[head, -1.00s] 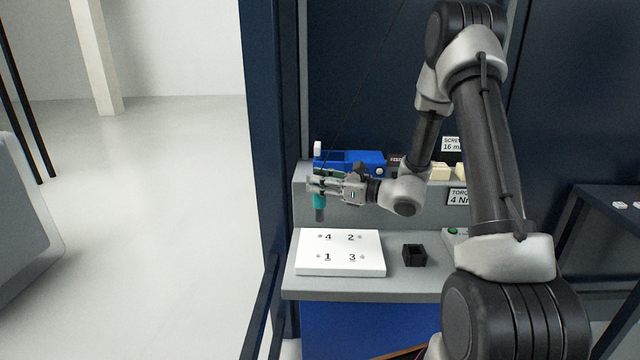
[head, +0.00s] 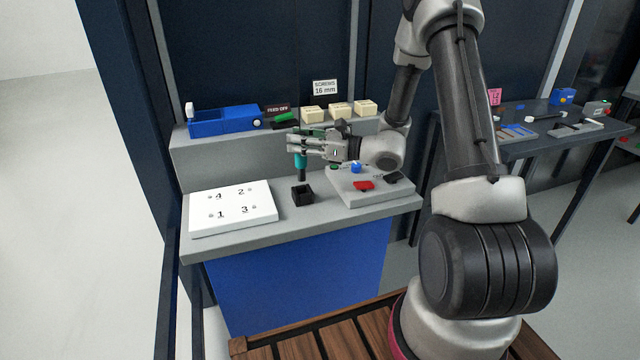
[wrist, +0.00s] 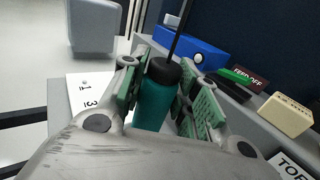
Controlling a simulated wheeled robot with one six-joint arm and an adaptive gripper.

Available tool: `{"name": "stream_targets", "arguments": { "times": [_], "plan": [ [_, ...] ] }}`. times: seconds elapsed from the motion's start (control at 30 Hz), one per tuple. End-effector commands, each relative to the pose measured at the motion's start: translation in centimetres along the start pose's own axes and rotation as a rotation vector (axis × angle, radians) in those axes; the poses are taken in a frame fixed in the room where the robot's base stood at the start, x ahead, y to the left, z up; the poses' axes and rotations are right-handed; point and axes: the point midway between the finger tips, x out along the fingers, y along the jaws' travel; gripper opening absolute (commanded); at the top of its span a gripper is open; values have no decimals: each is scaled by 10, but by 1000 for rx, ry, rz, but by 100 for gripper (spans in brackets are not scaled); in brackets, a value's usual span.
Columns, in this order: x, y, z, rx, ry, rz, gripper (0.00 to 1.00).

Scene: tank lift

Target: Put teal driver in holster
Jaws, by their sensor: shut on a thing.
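The teal driver (head: 299,161) is held upright by my gripper (head: 303,142), its dark lower end pointing down. In the wrist view the teal driver (wrist: 154,98) stands between the two green-padded fingers, with its black collar and a thin dark cord or rod going up from it. My gripper (wrist: 160,95) is shut on it. A small black open-topped square holder (head: 302,195), which looks like the holster, sits on the bench just below the driver. The driver's lower end is above the holder and apart from it.
A white plate numbered 1 to 4 (head: 233,210) lies left of the holder. A grey control panel (head: 375,187) with red and blue parts is right. Behind, a raised shelf (head: 200,150) carries a blue feeder (head: 226,123) and cream boxes (head: 340,110).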

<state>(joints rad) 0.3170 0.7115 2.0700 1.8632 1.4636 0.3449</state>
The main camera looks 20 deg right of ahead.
Motion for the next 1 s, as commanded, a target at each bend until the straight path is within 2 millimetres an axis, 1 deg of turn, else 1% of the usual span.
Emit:
{"name": "stream_targets", "arguments": {
  "times": [0.03, 0.1, 0.27, 0.4, 0.5, 0.9, 0.93, 1.0],
  "plan": [
    [0, 0, -11, 5, 1, 0, 6],
    [0, 0, -22, 3, 0, -1, 6],
    [0, 0, -38, 1, -1, -1, 6],
    [0, 0, -62, 2, 0, -1, 6],
    [0, 0, -72, 0, -1, -1, 6],
    [0, 0, -77, -1, -1, -1, 6],
    [0, 0, -77, -1, 0, -1, 36],
    [0, 0, -77, -1, 0, -1, 49]
  ]
}}
